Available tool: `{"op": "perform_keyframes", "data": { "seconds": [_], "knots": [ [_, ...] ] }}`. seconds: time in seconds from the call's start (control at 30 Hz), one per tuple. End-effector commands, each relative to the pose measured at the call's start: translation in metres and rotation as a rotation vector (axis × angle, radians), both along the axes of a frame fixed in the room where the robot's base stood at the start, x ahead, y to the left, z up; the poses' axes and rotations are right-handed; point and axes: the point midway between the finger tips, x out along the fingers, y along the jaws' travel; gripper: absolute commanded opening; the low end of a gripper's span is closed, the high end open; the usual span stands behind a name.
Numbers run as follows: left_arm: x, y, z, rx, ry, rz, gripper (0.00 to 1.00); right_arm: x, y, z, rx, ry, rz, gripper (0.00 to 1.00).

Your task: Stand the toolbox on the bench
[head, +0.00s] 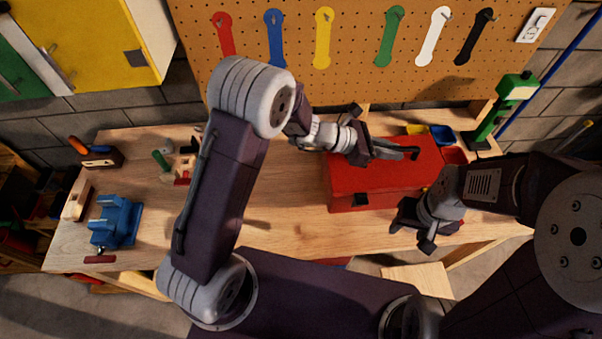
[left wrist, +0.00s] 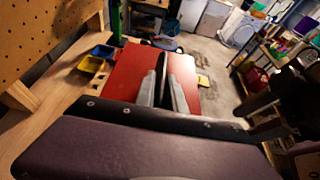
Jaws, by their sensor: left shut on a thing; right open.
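The red toolbox (head: 345,189) stands upright on the wooden bench (head: 285,215), right of the middle. Its red lid also shows in the left wrist view (left wrist: 130,75). My left gripper (head: 400,152) is over the lid and shut on the toolbox's dark top handle (head: 415,151); the fingers (left wrist: 165,85) hide most of the handle. My right gripper (head: 412,222) is open and empty, in front of the toolbox's right front side near the bench's front edge. I cannot tell whether it touches the box.
A blue vise (head: 116,222) sits at the bench's left end. Yellow (head: 416,129) and blue bins (head: 442,135) and a green drill-press-like tool (head: 492,120) stand behind and right of the toolbox. A pegboard (head: 360,70) rises behind.

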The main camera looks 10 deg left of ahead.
Motion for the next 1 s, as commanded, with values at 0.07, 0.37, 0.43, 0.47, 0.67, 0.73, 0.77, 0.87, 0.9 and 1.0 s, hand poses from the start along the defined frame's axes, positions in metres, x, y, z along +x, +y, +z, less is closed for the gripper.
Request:
{"op": "perform_keyframes", "data": {
  "seconds": [0.07, 0.37, 0.43, 0.47, 0.67, 0.73, 0.77, 0.87, 0.9, 1.0],
  "knots": [
    [0.001, -0.001, 0.003, -0.005, -0.004, -0.001, 0.0, 0.0, 0.0, 0.0, 0.0, 0.0, 0.0, 0.51],
    [0.001, 0.0, 0.003, -0.004, -0.004, 0.0, 0.0, 0.0, 0.0, 0.001, 0.0, 0.0, 0.0, 0.51],
    [0.0, 0.002, 0.001, -0.004, -0.002, 0.001, 0.0, 0.0, 0.0, 0.002, 0.0, 0.0, 0.0, 0.51],
    [0.0, 0.005, 0.0, -0.004, -0.002, 0.001, 0.0, 0.0, 0.0, 0.003, 0.0, 0.0, 0.0, 0.51],
    [-0.007, 0.029, -0.014, -0.004, 0.002, 0.004, 0.0, 0.0, 0.0, 0.012, 0.0, 0.0, 0.0, 0.51],
    [-0.01, 0.04, -0.02, -0.004, 0.002, 0.005, 0.0, 0.0, 0.0, 0.017, 0.0, 0.0, 0.0, 0.51],
    [-0.012, 0.045, -0.023, -0.004, 0.003, 0.005, 0.0, 0.0, 0.0, 0.019, 0.0, 0.0, 0.0, 0.51],
    [-0.018, 0.065, -0.035, -0.003, 0.003, 0.006, 0.0, 0.0, 0.0, 0.026, 0.0, 0.0, 0.0, 0.51],
    [-0.02, 0.073, -0.04, -0.004, 0.004, 0.006, 0.0, 0.0, 0.0, 0.029, 0.0, 0.0, 0.0, 0.51],
    [-0.026, 0.091, -0.052, -0.004, 0.003, 0.006, 0.0, 0.0, 0.0, 0.036, 0.0, 0.0, 0.0, 0.51]
  ]
}}
